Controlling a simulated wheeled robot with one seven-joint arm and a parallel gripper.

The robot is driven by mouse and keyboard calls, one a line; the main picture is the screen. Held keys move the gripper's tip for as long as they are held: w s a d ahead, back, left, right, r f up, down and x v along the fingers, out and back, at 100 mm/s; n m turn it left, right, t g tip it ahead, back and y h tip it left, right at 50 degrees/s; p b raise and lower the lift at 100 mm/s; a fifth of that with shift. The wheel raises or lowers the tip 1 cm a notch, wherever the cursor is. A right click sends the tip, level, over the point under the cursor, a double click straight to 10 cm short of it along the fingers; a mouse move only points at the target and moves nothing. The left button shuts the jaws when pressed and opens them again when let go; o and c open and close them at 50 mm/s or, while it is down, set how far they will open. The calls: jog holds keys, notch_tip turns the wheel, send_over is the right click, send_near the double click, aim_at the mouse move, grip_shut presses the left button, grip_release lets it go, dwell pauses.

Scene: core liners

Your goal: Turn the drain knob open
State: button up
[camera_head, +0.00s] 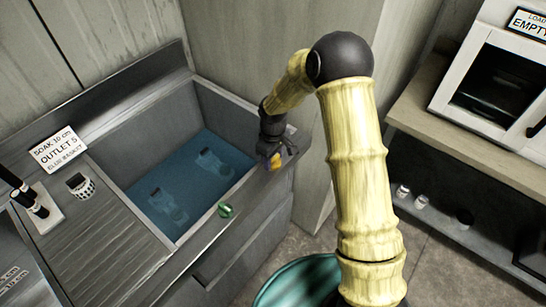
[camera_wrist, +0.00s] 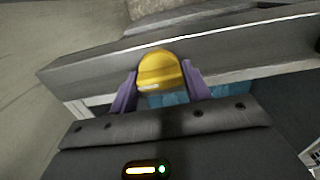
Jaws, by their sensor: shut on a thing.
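A yellow knob (camera_head: 275,161) sits on the front rim of the sink at its right end, and it also shows in the wrist view (camera_wrist: 160,70). My gripper (camera_head: 272,152) is at this knob. In the wrist view its two purple fingers stand on either side of the yellow knob, shut on it. A green knob (camera_head: 225,210) sits on the same rim further left, apart from my gripper. Neither knob has a label that I can read. The sink basin (camera_head: 245,113) holds blue water with some pale objects under the surface.
A sign (camera_head: 59,149) reading "SOAK 10 cm OUTLET 5 BLUE BASKET" stands at the left. A small basket cup (camera_head: 80,186) stands on the drainboard (camera_head: 105,235). A teal round bin (camera_head: 300,283) is on the floor below. A white oven-like cabinet (camera_head: 495,75) stands at the right.

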jog(key=o, duration=1)
jog(key=shift+c, duration=0.2)
notch_tip(320, 180, up, 17)
jog(key=b, duration=0.2)
jog(key=shift+r, duration=0.2)
jog(key=s+d+f+m+t, duration=0.2)
jog(key=s+d+m, duration=0.8)
jog(key=s+d, duration=0.5)
jog(key=s+f, duration=0.1)
jog(key=s, duration=0.3)
jog(key=shift+d+m+t, duration=0.3)
jog(key=shift+d, duration=0.05)
